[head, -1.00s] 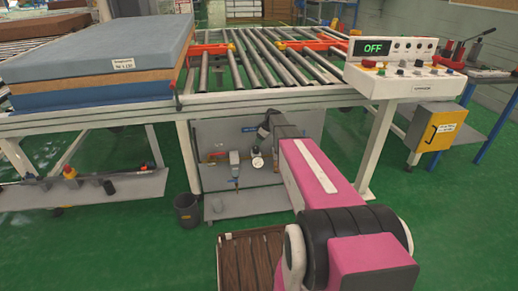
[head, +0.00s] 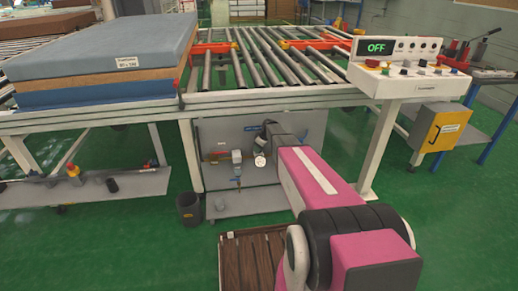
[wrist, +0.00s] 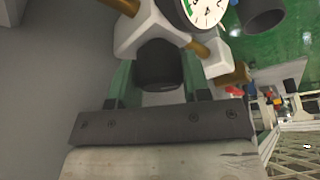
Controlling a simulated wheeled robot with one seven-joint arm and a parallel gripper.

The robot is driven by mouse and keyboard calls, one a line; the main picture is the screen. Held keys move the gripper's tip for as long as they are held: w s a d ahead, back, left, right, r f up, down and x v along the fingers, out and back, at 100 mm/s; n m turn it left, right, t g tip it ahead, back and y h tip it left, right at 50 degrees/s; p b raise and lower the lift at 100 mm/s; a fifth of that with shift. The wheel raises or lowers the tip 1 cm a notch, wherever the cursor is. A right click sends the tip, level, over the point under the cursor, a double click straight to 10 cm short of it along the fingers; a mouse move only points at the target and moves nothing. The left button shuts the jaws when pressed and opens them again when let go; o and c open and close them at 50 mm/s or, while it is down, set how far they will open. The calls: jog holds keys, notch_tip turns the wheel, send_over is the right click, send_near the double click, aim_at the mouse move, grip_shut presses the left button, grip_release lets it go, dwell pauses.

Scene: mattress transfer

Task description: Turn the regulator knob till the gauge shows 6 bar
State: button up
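The black regulator knob (wrist: 158,66) is in the middle of the wrist view, under the pale regulator body (wrist: 140,32). My gripper's (wrist: 160,72) two green fingers stand on either side of the knob. They are close to its sides, but I cannot tell whether they touch it. The round white gauge (wrist: 206,8) is partly cut off by the top edge; a green band shows, and its reading cannot be made out. In the head view, the gauge (head: 260,161) is tiny, and my dark wrist and pink arm cover the knob area.
Brass pipe (wrist: 122,5) runs beside the regulator on a grey panel (head: 215,135) below the roller table (head: 240,101). A blue mattress stack (head: 100,55) lies on its left part. A control console (head: 405,78) reads OFF. A dark bin (head: 190,209) stands on the green floor.

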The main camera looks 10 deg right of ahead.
jog(key=shift+m, duration=0.4)
jog(key=m, duration=0.2)
jog(key=m+t+h, duration=0.1)
jog(key=m, duration=0.1)
jog(key=shift+a+m+t+h, duration=0.1)
jog(key=shift+m+t+h, duration=0.2)
jog(key=m+h, duration=0.1)
jog(key=m, duration=0.2)
jog(key=m+h, duration=0.1)
jog(key=m, duration=0.2)
jog(key=shift+a+h, duration=0.1)
jog(key=shift+h, duration=0.2)
jog(key=m+h, duration=0.1)
jog(key=m, duration=0.2)
jog(key=m+h, duration=0.1)
jog(key=m, duration=0.1)
jog(key=shift+m, duration=0.4)
jog(key=m+g, duration=0.1)
jog(key=m, duration=0.1)
jog(key=m+g+h, duration=0.1)
jog(key=m, duration=0.2)
jog(key=shift+m, duration=0.3)
jog(key=o, duration=0.7)
jog(key=shift+c, duration=0.2)
